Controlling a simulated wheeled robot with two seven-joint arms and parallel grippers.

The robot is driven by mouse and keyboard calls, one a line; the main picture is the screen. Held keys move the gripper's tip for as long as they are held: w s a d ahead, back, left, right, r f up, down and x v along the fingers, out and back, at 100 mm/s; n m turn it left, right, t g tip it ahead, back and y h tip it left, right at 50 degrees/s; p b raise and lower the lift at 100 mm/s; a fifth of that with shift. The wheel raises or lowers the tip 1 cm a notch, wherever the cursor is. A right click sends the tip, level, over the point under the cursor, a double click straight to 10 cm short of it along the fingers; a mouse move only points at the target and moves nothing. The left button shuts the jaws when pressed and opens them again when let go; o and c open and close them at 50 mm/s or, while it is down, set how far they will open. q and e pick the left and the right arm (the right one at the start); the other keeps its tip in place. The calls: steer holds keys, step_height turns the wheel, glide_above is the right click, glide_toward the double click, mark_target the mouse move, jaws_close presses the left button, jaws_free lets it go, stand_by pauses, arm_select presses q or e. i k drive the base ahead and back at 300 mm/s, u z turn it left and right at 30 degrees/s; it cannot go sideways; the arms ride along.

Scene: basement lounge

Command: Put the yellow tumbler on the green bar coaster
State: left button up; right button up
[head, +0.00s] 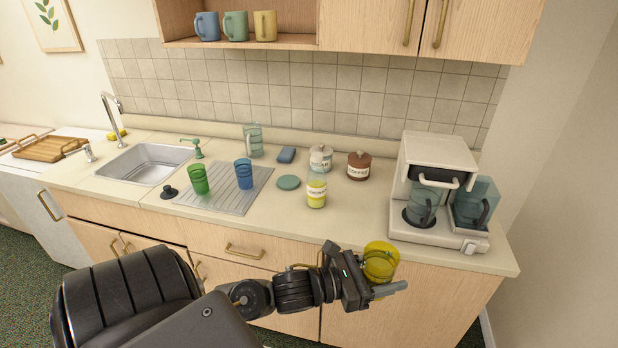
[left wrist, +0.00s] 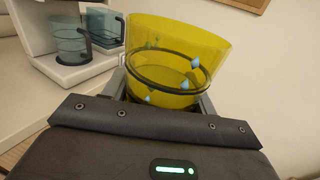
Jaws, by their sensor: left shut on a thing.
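The yellow tumbler (head: 381,258) is see-through and held in my left gripper (head: 385,286), in front of the counter's front edge at the right. It also shows in the left wrist view (left wrist: 180,50), where my left gripper (left wrist: 165,95) is shut on it, a finger on each side. The green bar coaster (head: 289,183) is a flat round disc lying on the counter, right of the drying rack. Nothing stands on it. It is up and left of my gripper in the head view. My right gripper is not in view.
A yellow-labelled jar (head: 316,190) stands close right of the coaster. Sugar (head: 320,158) and coffee (head: 358,166) canisters stand behind. Green (head: 198,180) and blue (head: 244,174) tumblers stand on the drying rack (head: 225,200). A coffee maker (head: 436,172) fills the right end. Counter in front of the coaster is clear.

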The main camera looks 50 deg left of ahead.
mark_target(288, 180)
steer(key=u, duration=0.55)
steer(key=i, duration=1.05)
steer(key=u, duration=0.95)
steer(key=i, duration=0.5)
steer(key=z, duration=0.1)
